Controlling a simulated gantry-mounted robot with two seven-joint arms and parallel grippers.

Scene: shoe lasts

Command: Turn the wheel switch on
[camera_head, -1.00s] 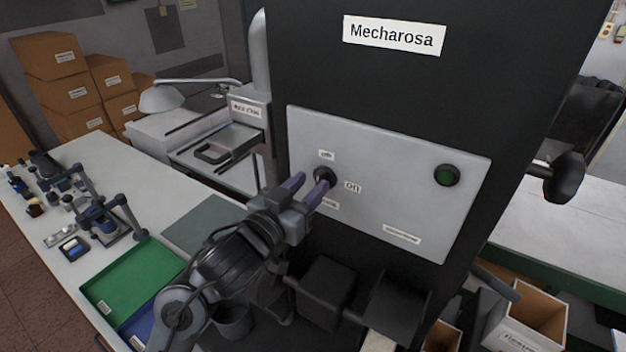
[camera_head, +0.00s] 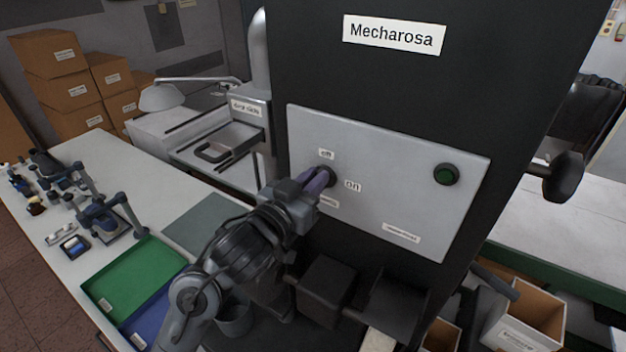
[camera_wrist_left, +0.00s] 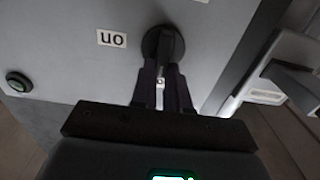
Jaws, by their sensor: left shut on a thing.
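The black wheel switch (camera_head: 330,175) sits on the left part of the light grey control panel (camera_head: 390,150). Labels stand around it: "off" (camera_head: 326,154) above, "on" (camera_head: 352,186) to its right, and a partly hidden one below. My left gripper (camera_head: 322,180) is shut on the switch; its purple fingers reach the knob and partly cover it. In the left wrist view the fingers (camera_wrist_left: 163,82) hold the raised grip of the round black switch (camera_wrist_left: 165,48), with the "on" label (camera_wrist_left: 111,38) to its left. My right gripper is not in view.
A green button (camera_head: 446,174) is on the panel's right side. Dark boxes (camera_head: 326,290) jut out below the panel. A white table (camera_head: 110,185) with a green tray (camera_head: 130,278) and clamps is at left. Open cartons (camera_head: 530,310) stand at lower right.

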